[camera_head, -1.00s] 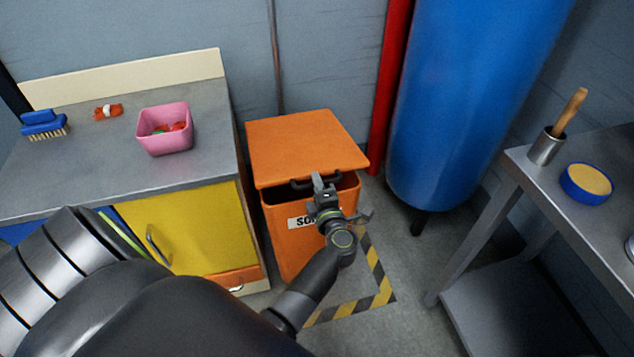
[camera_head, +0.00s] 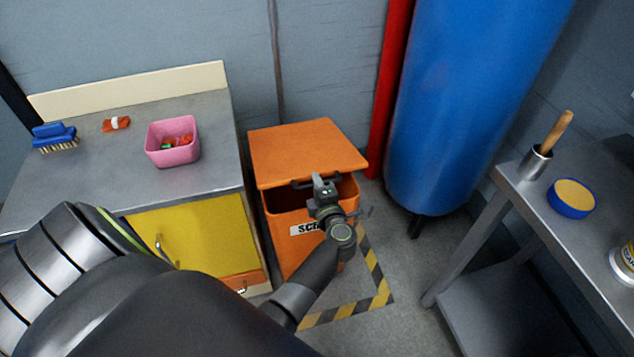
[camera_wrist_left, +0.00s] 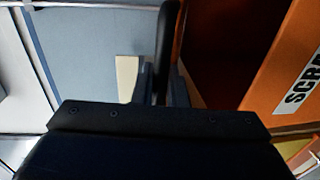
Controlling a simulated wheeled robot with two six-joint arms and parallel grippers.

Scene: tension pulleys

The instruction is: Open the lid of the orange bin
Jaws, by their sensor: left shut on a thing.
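The orange bin (camera_head: 288,247) stands on the floor between the cabinet and the blue tank, and a white label is on its front. Its orange lid (camera_head: 305,148) is partly raised, with a dark gap between the lid's front edge and the rim. My left gripper (camera_head: 322,186) is at that front edge, shut on the dark lid handle (camera_head: 300,184). In the left wrist view the dark handle (camera_wrist_left: 166,45) runs up from the gripper, beside the dark bin opening and the orange front (camera_wrist_left: 285,75). The fingertips are largely hidden. My right gripper is not in view.
A grey-topped cabinet (camera_head: 110,180) with a pink container (camera_head: 172,153) and a blue brush (camera_head: 54,138) is at left. A blue tank (camera_head: 455,110) and red pipe (camera_head: 383,100) stand behind right. A metal bench (camera_head: 560,225) is at right. Striped floor tape surrounds the bin.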

